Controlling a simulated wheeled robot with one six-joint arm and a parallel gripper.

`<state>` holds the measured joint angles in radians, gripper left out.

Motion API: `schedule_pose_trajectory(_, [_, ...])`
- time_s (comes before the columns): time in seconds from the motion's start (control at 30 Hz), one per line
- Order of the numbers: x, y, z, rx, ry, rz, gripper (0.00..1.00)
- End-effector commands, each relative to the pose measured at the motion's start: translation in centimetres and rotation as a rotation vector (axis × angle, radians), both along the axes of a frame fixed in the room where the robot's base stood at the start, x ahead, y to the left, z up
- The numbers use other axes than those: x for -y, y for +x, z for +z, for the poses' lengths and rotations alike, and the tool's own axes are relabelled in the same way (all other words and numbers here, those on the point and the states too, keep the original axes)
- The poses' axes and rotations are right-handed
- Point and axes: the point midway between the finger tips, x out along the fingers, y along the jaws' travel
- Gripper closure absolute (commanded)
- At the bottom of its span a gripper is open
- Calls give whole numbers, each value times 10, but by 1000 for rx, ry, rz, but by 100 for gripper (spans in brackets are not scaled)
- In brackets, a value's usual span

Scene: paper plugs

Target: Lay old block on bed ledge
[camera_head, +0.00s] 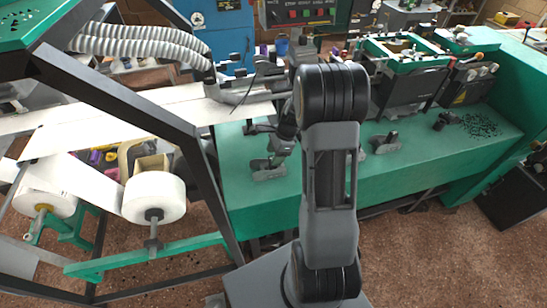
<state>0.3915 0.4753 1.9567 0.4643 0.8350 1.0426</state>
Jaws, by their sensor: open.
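My gripper (278,152) is small and partly hidden by my own arm. It points down, open, over the left part of the green machine bed (430,160). A grey block-like piece (266,171) lies on the bed just below and left of the fingertips. I cannot tell whether the fingers touch it or surround it. A second grey piece with a dark knob (385,144) stands on the bed to the right of my arm. I cannot tell which of the two is the old block. The bed's front strip serves as a ledge and is partly hidden by my arm.
A paper web (150,110) and a white paper roll (154,197) are at left, behind a dark slanted frame (120,103). A black fitting (446,120) and dark scattered bits (481,126) lie at the bed's right. The bed between is mostly bare.

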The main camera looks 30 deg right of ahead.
Motion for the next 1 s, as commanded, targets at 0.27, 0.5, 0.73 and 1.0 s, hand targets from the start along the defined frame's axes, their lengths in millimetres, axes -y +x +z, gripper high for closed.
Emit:
schedule_pose_trajectory(0.27, [19,-3,52,5,-3,-1,45])
schedule_pose_trajectory(0.5, [30,-6,83,3,-2,-1,45])
schedule_pose_trajectory(0.73, [12,-18,112,62,-58,163,45])
schedule_pose_trajectory(1.0, [-61,-82,161,300,-311,898,45])
